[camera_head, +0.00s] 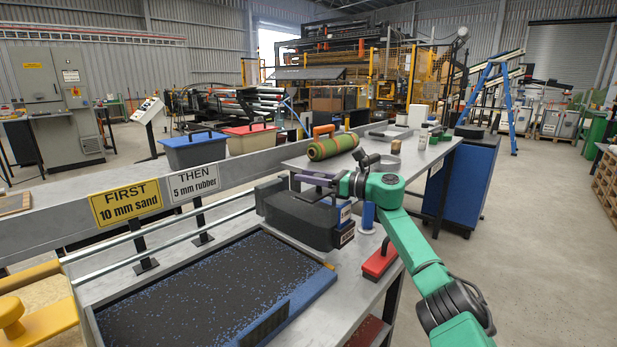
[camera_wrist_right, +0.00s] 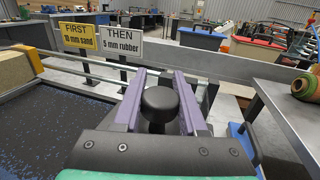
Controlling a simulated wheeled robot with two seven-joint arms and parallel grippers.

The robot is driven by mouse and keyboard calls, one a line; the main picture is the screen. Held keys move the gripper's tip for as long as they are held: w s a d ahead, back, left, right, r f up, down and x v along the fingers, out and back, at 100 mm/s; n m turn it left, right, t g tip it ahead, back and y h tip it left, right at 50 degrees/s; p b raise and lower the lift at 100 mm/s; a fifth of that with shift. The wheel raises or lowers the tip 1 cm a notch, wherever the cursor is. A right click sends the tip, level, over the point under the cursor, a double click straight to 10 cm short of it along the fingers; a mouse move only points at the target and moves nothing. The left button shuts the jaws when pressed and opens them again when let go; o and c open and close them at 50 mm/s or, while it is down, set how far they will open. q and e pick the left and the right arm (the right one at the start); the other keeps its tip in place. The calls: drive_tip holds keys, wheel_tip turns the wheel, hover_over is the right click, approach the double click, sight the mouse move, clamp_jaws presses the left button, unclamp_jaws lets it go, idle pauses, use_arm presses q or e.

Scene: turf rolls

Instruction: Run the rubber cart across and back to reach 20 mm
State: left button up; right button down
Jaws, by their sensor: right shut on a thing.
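The dark rubber cart (camera_head: 298,222) stands at the right end of the rails (camera_head: 160,235), beyond the far right corner of the tray. My right gripper (camera_head: 312,181) is above it. In the right wrist view its purple fingers (camera_wrist_right: 160,88) are shut on the cart's round black knob (camera_wrist_right: 158,104). The tray bed (camera_head: 185,300) is covered with black granules flecked with blue. A yellow cart with a round knob (camera_head: 12,312) shows at the left edge. The signs read "FIRST 10 mm sand" (camera_head: 127,203) and "THEN 5 mm rubber" (camera_head: 194,183). My left gripper is not in view.
A red-topped tool (camera_head: 380,260) lies on the bench right of the cart. A green roll (camera_head: 332,147) lies on the side table behind. A blue bin (camera_head: 194,151) and a red-lidded bin (camera_head: 250,138) stand beyond the back wall. The space over the tray is clear.

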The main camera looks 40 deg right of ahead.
drive_tip(key=shift+d+r, duration=0.2)
drive_tip(key=c, duration=0.8)
unclamp_jaws()
drive_tip(key=o, duration=0.3)
drive_tip(key=shift+d+f, duration=0.1)
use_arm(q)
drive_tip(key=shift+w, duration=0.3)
use_arm(e)
drive_tip(key=shift+o, duration=0.2)
drive_tip(key=shift+f, duration=0.1)
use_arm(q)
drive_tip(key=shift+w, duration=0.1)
use_arm(e)
drive_tip(key=shift+r, duration=0.2)
wheel_tip(320, 180, up, 5)
drive_tip(key=shift+f+p, duration=0.15)
drive_tip(key=shift+p, duration=0.45)
use_arm(q)
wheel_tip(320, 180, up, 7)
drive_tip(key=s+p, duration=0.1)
drive_tip(key=p, duration=0.4)
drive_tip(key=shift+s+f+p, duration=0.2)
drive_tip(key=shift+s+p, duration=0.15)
drive_tip(key=shift+p, duration=0.05)
use_arm(e)
wheel_tip(320, 180, up, 15)
